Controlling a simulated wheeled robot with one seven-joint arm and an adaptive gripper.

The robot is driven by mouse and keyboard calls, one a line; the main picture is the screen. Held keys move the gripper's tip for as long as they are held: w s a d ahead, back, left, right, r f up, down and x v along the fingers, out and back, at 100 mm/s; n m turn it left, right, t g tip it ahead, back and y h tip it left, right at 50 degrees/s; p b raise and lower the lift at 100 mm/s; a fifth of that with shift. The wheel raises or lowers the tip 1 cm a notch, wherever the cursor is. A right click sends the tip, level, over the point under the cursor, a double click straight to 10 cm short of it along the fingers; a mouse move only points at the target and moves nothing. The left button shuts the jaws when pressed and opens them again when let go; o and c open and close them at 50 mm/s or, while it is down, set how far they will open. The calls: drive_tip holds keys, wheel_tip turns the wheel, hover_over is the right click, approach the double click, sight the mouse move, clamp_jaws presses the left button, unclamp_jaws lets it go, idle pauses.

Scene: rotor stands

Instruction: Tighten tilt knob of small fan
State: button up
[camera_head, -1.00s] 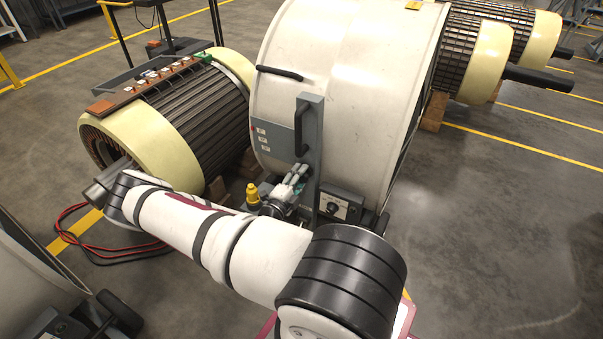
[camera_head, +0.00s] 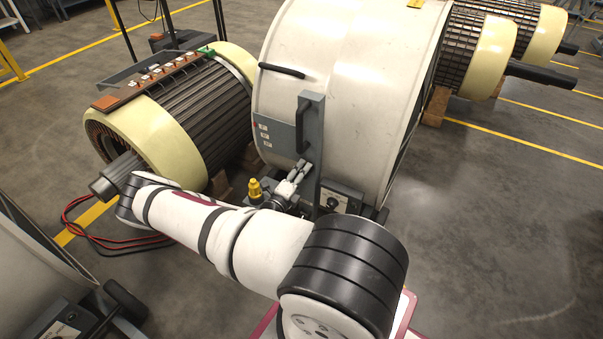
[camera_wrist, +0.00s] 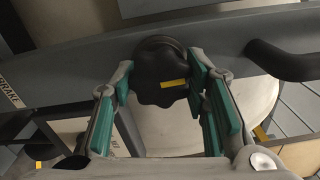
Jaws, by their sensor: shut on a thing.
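The fan is a big off-white drum (camera_head: 345,85) on a grey upright bracket (camera_head: 309,125). Its tilt knob (camera_wrist: 158,68), black and lobed with a yellow mark on its face, sits on the grey bracket in the wrist view. My gripper (camera_wrist: 161,82) has its green-padded fingers on both sides of the knob, fingertips against its rim. In the head view my gripper (camera_head: 296,180) reaches the bracket's lower part, and the knob is hidden there.
A black handle (camera_wrist: 282,60) is right of the knob. A small control box (camera_head: 340,200) and a yellow-capped part (camera_head: 254,190) are close to my gripper. A rotor (camera_head: 190,110) stands left. Open floor (camera_head: 500,230) lies right.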

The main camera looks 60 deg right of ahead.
drive_tip(key=o, duration=1.1)
drive_tip(key=shift+o, duration=0.2)
drive_tip(key=s+a, duration=0.1)
drive_tip(key=a, duration=1.1)
